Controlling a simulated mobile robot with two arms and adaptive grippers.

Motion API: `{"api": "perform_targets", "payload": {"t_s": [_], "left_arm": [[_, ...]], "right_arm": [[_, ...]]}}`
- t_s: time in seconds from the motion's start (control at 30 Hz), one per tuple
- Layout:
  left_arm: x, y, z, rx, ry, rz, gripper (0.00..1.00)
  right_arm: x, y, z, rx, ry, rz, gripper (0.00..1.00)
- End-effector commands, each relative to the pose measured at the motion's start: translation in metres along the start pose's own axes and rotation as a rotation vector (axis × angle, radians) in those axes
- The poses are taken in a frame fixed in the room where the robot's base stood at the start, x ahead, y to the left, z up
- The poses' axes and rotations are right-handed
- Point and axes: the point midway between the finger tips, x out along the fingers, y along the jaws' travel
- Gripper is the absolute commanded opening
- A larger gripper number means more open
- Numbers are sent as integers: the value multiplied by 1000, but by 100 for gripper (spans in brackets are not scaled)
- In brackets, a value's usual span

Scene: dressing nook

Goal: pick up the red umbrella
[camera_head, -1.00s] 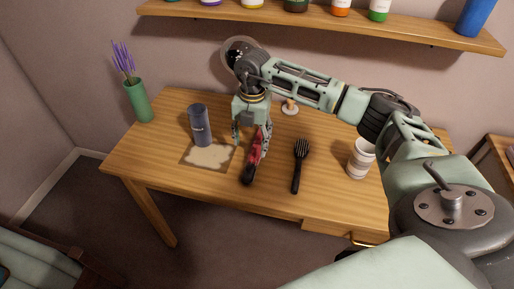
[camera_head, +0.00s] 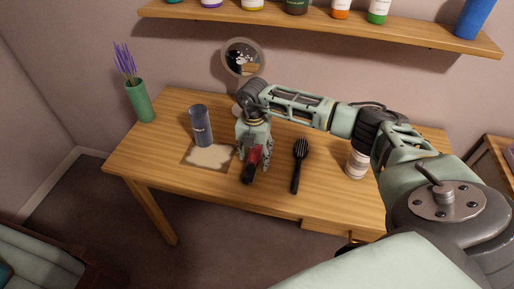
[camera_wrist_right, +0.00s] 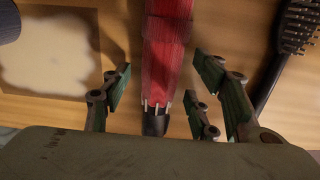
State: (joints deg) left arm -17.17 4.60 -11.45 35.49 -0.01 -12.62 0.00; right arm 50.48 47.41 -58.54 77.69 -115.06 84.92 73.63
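The red umbrella (camera_head: 254,156) is folded and lies on the wooden table, its dark handle (camera_head: 247,176) toward the front edge. In the right wrist view the red folded cloth (camera_wrist_right: 168,45) runs down the middle to the dark handle end (camera_wrist_right: 156,122). My right gripper (camera_head: 255,160) is low over the umbrella and hides its far part in the head view. Its fingers (camera_wrist_right: 160,88) are spread, on either side of the umbrella, with gaps between them and the cloth. My left gripper is not in view.
A black hairbrush (camera_head: 298,166) lies just right of the umbrella. A dark cylinder (camera_head: 201,126) and a patterned mat (camera_head: 210,158) are to the left. A white jar (camera_head: 357,163) is at right, a round mirror (camera_head: 243,58) at the back. A shelf (camera_head: 330,22) hangs above.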

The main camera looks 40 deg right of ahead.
Motion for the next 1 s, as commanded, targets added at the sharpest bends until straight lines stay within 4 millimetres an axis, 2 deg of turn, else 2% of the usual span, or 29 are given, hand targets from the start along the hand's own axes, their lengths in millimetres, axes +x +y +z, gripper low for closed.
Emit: {"api": "perform_targets", "payload": {"t_s": [0.07,0.57,0.83,1.0], "left_arm": [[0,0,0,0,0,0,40],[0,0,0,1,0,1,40],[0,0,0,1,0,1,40],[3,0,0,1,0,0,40]], "right_arm": [[0,0,0,0,0,0,45],[-1,0,0,0,0,2,2],[-3,0,0,0,-1,2,2],[-14,1,1,1,-1,5,2]]}}
